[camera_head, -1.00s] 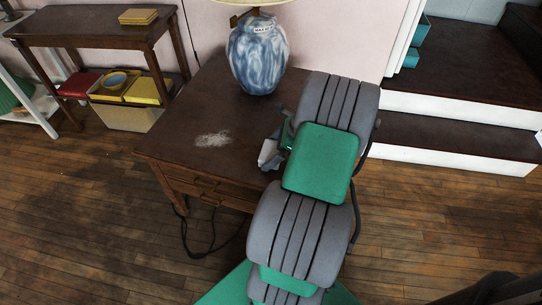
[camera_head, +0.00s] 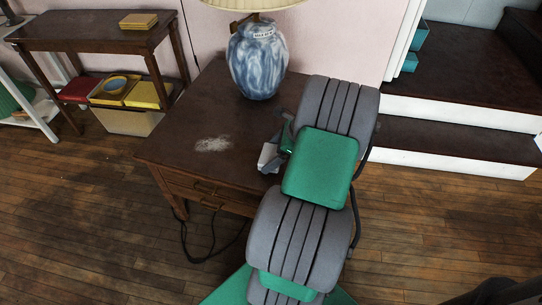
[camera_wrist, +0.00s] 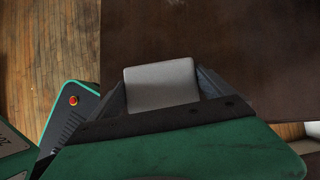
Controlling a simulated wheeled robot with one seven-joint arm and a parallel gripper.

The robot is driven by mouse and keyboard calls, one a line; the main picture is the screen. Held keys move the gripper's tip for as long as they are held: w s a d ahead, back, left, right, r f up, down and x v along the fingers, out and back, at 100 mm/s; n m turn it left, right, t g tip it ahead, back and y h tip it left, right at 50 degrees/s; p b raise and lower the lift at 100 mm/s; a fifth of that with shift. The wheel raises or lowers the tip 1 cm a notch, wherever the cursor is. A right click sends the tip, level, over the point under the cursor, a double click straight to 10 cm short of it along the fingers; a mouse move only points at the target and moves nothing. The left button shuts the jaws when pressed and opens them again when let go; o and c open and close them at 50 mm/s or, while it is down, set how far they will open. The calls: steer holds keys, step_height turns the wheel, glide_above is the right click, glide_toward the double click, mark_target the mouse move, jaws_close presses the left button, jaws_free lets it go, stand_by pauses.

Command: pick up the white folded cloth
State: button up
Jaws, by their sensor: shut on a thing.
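The white folded cloth (camera_wrist: 161,84) shows in the wrist view as a pale, rounded square between the two dark fingers of my gripper (camera_wrist: 162,92). The gripper is shut on it. In the head view the cloth (camera_head: 268,157) is a small pale patch at my gripper (camera_head: 272,152), over the front right part of the dark wooden side table (camera_head: 180,125). My arm hides part of the gripper and the table's right side. I cannot tell whether the cloth touches the tabletop.
A blue and white marbled lamp (camera_head: 257,62) stands at the back of the table. A whitish worn patch (camera_head: 212,144) marks the tabletop left of the gripper. A console table (camera_head: 90,32) stands at the far left, and dark steps with white risers (camera_head: 455,160) are at the right.

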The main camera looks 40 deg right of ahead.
mark_target(266, 153)
steer(key=r, duration=0.1)
steer(key=r+p, duration=0.1)
steer(key=r, duration=0.1)
steer(key=shift+s+d+r, duration=0.2)
steer(key=shift+r, duration=0.1)
steer(key=s+d+r+p, duration=0.4)
steer(key=s+r, duration=0.4)
steer(key=s, duration=0.4)
steer(key=shift+s+d+r+p, duration=0.15)
steer(key=shift+d+r+p, duration=0.25)
steer(key=shift+d, duration=0.35)
